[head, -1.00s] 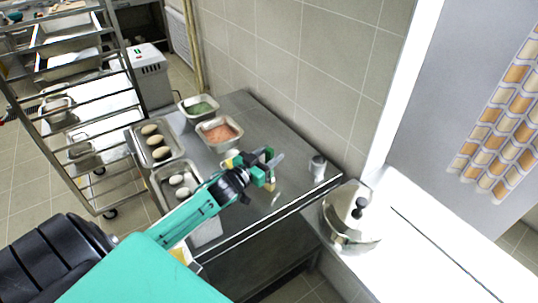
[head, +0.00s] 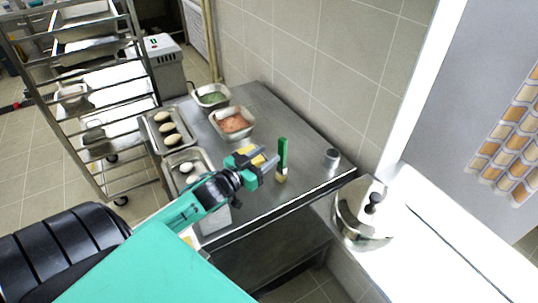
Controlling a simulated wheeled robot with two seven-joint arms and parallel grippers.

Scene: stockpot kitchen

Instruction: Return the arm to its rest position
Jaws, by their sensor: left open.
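My left arm comes in from the lower left over the steel table (head: 310,145). My left gripper (head: 268,161) is open and its fingers look empty. A green-handled tool with a pale tip, perhaps a brush (head: 282,155), appears upright just right of the fingertips, with a small gap between them. I cannot tell what supports it. My right gripper is not in view.
Steel trays with pale oval pieces (head: 167,127), a green-filled pan (head: 211,96) and an orange-filled pan (head: 233,123) stand behind. A small metal cup (head: 331,158) is near the table's right corner.

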